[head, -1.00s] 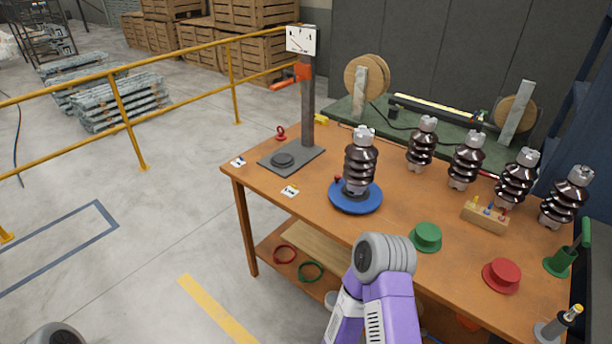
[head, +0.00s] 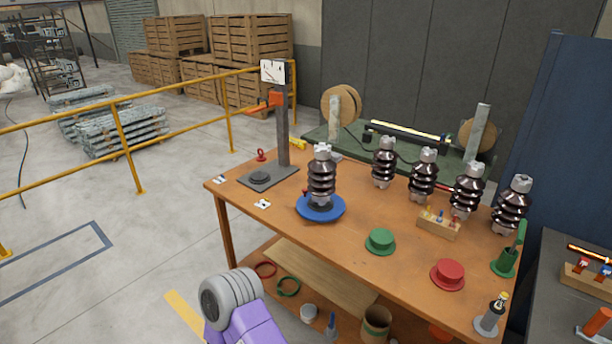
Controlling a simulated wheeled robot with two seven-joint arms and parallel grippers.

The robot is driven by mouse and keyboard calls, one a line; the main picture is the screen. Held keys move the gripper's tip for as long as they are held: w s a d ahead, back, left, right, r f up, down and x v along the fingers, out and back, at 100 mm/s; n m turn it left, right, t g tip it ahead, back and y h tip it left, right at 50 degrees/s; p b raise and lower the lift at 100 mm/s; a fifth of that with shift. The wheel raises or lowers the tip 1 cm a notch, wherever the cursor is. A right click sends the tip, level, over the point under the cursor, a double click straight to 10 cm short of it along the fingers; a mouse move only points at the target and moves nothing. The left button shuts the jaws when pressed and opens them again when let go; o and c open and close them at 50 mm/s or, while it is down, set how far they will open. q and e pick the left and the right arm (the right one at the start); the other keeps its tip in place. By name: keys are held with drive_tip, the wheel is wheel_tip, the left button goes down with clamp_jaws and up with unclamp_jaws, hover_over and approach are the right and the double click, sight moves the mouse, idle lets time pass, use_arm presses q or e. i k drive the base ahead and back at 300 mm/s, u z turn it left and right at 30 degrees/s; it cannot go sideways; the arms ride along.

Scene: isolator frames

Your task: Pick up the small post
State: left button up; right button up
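Several dark brown ribbed post insulators with grey metal ends stand upright on the wooden workbench (head: 330,238). One post (head: 321,178) stands on a blue round turntable (head: 318,209) at the left. Others stand in a row toward the back right: a far post (head: 384,163), a second (head: 423,176), a third (head: 467,191) and a near right one (head: 511,205). Distance makes it unclear which is the small post. Neither gripper shows; only a purple and grey link of my arm is at the bottom, in front of the bench and apart from the posts.
A gauge stand (head: 282,115) rises at the bench's back left. A wooden peg block (head: 439,223), green cap (head: 380,240), red cap (head: 448,274), green holder (head: 505,259) and grey holder (head: 490,315) are around the right half. A yellow railing (head: 122,135) runs behind at left.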

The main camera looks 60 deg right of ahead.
sight(321, 181)
drive_tip(key=z, duration=0.15)
drive_tip(key=i, duration=1.8)
drive_tip(key=z, duration=1.6)
drive_tip(key=i, duration=0.95)
drive_tip(key=z, duration=0.95)
